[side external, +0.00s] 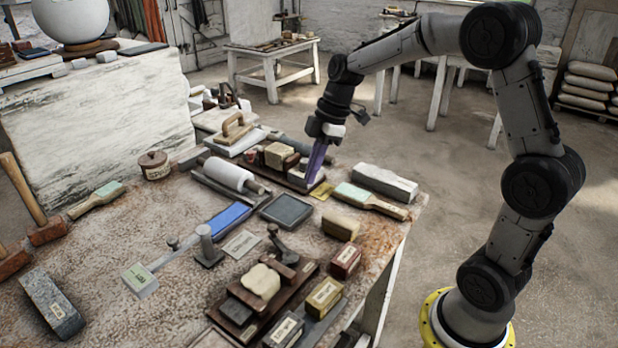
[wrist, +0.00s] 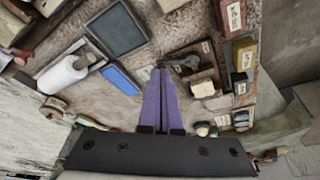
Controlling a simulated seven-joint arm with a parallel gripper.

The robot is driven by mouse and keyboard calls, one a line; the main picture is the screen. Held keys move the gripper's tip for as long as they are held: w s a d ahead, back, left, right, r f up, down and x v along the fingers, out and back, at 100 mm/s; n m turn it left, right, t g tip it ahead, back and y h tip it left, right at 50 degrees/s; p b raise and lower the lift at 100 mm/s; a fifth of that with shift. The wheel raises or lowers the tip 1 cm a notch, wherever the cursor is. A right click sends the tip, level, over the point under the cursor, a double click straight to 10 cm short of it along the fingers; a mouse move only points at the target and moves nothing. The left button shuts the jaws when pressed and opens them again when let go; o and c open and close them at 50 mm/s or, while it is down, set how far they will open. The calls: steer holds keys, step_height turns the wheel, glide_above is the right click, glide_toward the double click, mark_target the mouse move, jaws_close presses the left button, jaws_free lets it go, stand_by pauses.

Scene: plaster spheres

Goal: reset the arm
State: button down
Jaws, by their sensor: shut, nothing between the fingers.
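My gripper (side external: 316,163) has long purple fingers and points down at the far right part of the worktable (side external: 110,245). In the side view its tips are close to a wooden tray of small blocks, and I cannot tell whether they touch anything. In the wrist view the two purple fingers (wrist: 161,75) lie side by side, shut, with nothing held between them. Their tips overlap the view of the bench near a dark metal tool (wrist: 185,63).
Around it are a brush with a green-white head (side external: 352,192), a grey stone block (side external: 384,183), a dark square slab (side external: 286,211), a white roller (side external: 228,173) and a blue block (side external: 229,217). A white sphere (side external: 70,18) stands back left. Open floor lies right of the table.

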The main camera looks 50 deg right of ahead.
steer(key=s+a+r+t+h, duration=0.1)
steer(key=s+a+r+t, duration=0.2)
steer(key=s+a+r, duration=0.6)
steer(key=s+d+f+m+h, duration=0.1)
steer(key=s+m, duration=0.4)
steer(key=s, duration=0.2)
steer(key=s+d+f+m+h, duration=0.1)
steer(key=s+d+f+m, duration=0.1)
steer(key=s+m, duration=0.4)
steer(key=shift+s+d+f+t, duration=0.15)
steer(key=shift+s+f+t, duration=0.15)
steer(key=shift+s, duration=0.15)
